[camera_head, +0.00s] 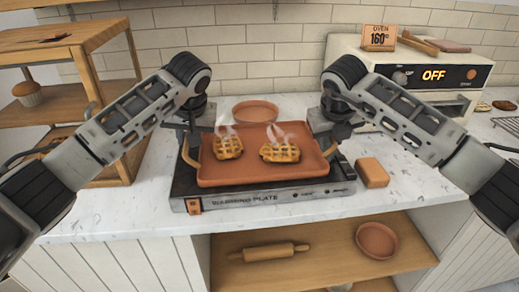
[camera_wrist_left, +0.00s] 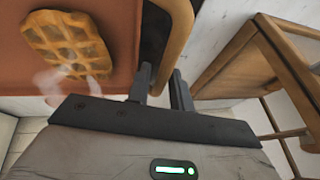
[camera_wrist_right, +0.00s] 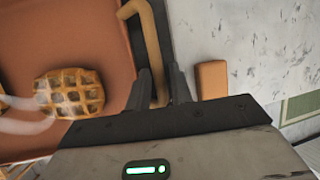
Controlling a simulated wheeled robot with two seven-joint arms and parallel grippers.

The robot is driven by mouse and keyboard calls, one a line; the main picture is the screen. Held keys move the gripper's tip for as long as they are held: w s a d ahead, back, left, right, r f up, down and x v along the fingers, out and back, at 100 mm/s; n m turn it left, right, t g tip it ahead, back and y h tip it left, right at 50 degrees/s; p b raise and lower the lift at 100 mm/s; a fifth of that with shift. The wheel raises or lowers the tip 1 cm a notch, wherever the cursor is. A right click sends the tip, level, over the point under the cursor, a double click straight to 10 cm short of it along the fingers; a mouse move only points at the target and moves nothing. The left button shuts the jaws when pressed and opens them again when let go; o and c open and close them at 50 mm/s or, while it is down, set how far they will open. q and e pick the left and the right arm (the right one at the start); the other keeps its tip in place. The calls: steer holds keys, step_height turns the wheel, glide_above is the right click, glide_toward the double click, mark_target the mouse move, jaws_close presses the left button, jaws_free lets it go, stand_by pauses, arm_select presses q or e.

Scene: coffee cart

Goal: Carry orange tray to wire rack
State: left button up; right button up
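The orange tray (camera_head: 262,173) lies level on or just above the warming plate (camera_head: 270,199); I cannot tell if they touch. Two steaming waffles (camera_head: 228,147) (camera_head: 280,152) sit on it. My left gripper (camera_wrist_left: 162,85) is around the tray's left handle (camera_wrist_left: 178,40), its fingers close on both sides. My right gripper (camera_wrist_right: 160,85) is likewise shut around the right handle (camera_wrist_right: 150,35). In the head view, the arms partly hide the handles. The wire rack (camera_head: 508,126) is cut off at the right edge of the head view.
An orange block (camera_head: 372,173) sits right of the warming plate. A round orange dish (camera_head: 255,111) stands behind the tray. A wooden shelf unit (camera_head: 105,65) is at left, an oven (camera_head: 420,75) at back right. The front right counter (camera_head: 425,195) is clear.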

arm_select(q)
steer(key=shift+f, duration=0.2)
arm_select(e)
steer(key=shift+f, duration=0.15)
arm_select(q)
jaws_close()
arm_select(e)
jaws_close()
arm_select(q)
steer(key=shift+w+r, duration=0.1)
steer(key=shift+r, duration=0.05)
arm_select(e)
steer(key=shift+w, duration=0.1)
